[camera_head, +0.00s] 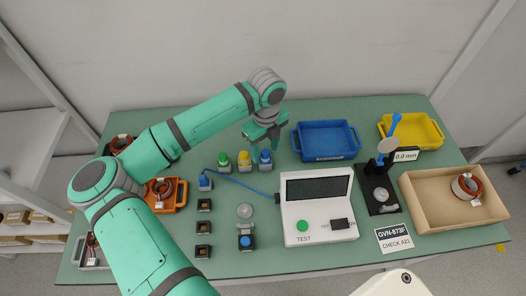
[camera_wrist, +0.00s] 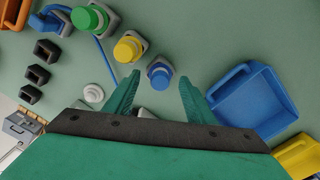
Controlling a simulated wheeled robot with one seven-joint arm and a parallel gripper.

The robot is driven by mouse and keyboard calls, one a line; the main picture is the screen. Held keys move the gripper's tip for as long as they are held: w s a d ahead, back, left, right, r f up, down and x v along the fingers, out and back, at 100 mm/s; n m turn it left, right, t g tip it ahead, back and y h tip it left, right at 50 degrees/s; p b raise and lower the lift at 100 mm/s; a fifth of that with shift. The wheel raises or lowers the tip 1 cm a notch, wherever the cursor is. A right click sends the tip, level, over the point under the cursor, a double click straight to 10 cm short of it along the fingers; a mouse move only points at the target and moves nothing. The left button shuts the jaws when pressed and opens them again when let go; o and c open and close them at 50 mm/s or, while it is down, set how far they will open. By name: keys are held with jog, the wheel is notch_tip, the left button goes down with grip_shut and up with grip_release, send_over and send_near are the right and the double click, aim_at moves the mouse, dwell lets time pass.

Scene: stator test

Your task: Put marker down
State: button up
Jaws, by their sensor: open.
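Three thick markers stand in grey holders on the green table: a green one (camera_head: 223,158), a yellow one (camera_head: 244,159) and a blue one (camera_head: 265,157). In the wrist view the green (camera_wrist: 88,19), yellow (camera_wrist: 127,49) and blue (camera_wrist: 160,73) ones show from above. My gripper (camera_head: 265,136) is above and just behind the blue marker. In the wrist view my gripper (camera_wrist: 160,82) is open, its fingers apart, with the blue marker just beyond the fingertips and between them in the picture. I see nothing held in it.
A blue tray (camera_head: 327,156) stands right of the markers, a yellow tray (camera_head: 432,142) farther right. The white test box (camera_head: 316,222), a black gauge stand (camera_head: 377,195) and a tan box (camera_head: 425,217) stand in front. Small black blocks (camera_head: 203,228) lie front left.

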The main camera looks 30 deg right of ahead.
notch_tip(320, 180, up, 11)
dwell(0.3)
dwell(0.5)
